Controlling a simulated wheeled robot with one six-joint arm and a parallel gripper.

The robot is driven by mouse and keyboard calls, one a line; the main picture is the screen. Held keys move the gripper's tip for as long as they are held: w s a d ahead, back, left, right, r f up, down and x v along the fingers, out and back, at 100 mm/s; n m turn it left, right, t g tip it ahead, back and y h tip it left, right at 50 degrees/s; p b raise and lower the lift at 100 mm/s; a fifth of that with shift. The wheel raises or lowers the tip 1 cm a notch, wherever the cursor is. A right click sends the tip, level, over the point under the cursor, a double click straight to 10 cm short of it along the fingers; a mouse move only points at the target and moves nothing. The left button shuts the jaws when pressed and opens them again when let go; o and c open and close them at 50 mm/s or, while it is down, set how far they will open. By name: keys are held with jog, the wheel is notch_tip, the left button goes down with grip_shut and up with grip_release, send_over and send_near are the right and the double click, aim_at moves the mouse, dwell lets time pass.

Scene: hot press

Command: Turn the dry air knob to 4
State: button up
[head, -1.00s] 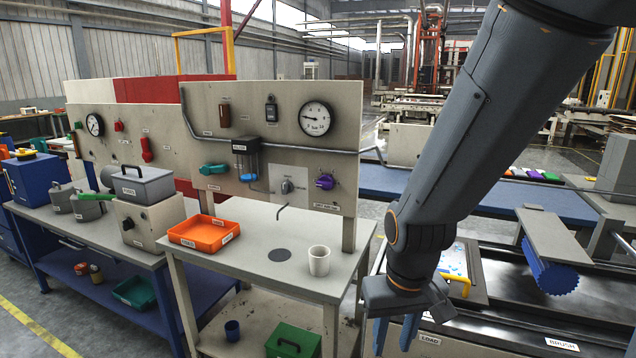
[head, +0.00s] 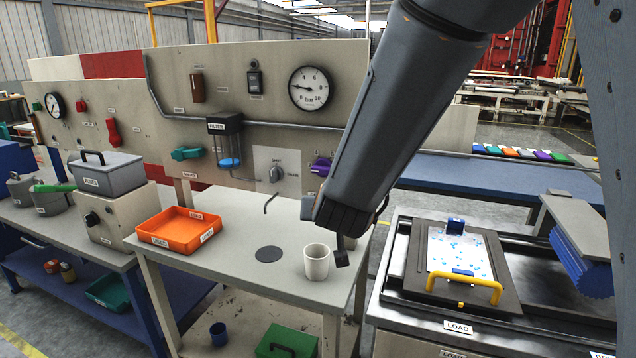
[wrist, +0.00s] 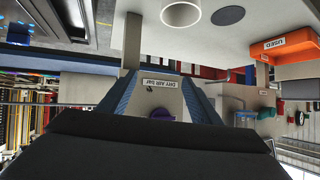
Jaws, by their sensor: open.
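The dry air knob is the purple knob (head: 320,167) on the upright beige panel, partly covered by my arm in the head view. In the wrist view, which is upside down, the purple knob (wrist: 160,114) shows between my blue fingers, beside a label (wrist: 159,83) reading about "DRY AIR BAR". My gripper (wrist: 158,92) is open and empty, facing the panel, with a finger on each side of the knob in the picture. I cannot tell how far it is from the knob. A round bar gauge (head: 310,88) above has its needle pointing left. The knob's setting is unreadable.
A grey knob (head: 276,173) sits on a plate left of the purple one. Below are a white cup (head: 316,262), an orange tray (head: 178,230) and a thin bent spout (head: 269,203). A pipe (head: 290,150) crosses the panel. A loading station (head: 462,262) stands at right.

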aim_at(320, 171)
jog(key=a+r+m+t+h+b, duration=0.3)
jog(key=a+r+t+h, duration=0.2)
jog(key=a+r+h, duration=0.15)
jog(key=x, duration=0.2)
jog(key=p+x, duration=0.1)
jog(key=x, duration=0.5)
jog(key=shift+d+p, duration=0.3)
jog(key=shift+d, duration=0.1)
jog(key=shift+c, duration=0.2)
jog(key=c, duration=1)
